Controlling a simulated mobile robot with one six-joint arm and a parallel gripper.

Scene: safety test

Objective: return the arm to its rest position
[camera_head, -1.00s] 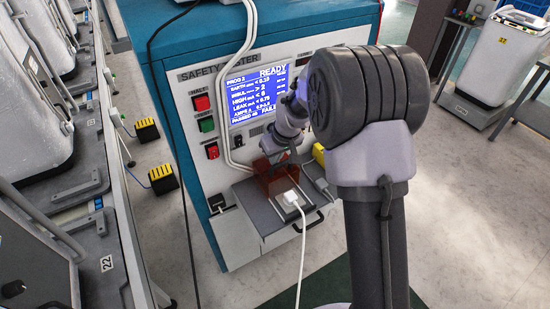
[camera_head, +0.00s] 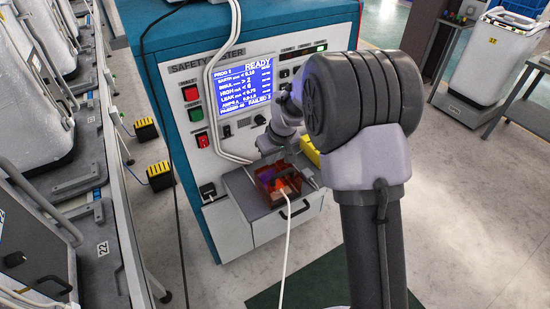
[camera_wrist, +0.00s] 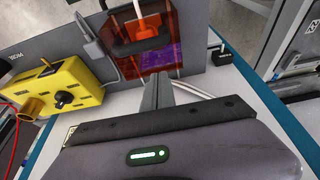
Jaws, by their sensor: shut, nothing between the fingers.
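My arm reaches toward the blue and white safety tester (camera_head: 165,60). My gripper shows in the wrist view (camera_wrist: 160,92), its fingers shut and empty, with the tips close to the clear orange cover (camera_wrist: 185,62). In the head view the cover (camera_head: 263,178) lies lowered over the socket on the tester's grey shelf. A plug with a white cable (camera_head: 288,235) shows orange through it. The gripper's fingertips are hard to make out in the head view. The tester's screen (camera_head: 243,92) reads READY.
A yellow box with a black knob (camera_wrist: 60,88) stands beside the cover on the tester's shelf. Red and green buttons (camera_head: 196,114) sit left of the screen. White machines line the left side. Open floor (camera_head: 470,200) lies to the right.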

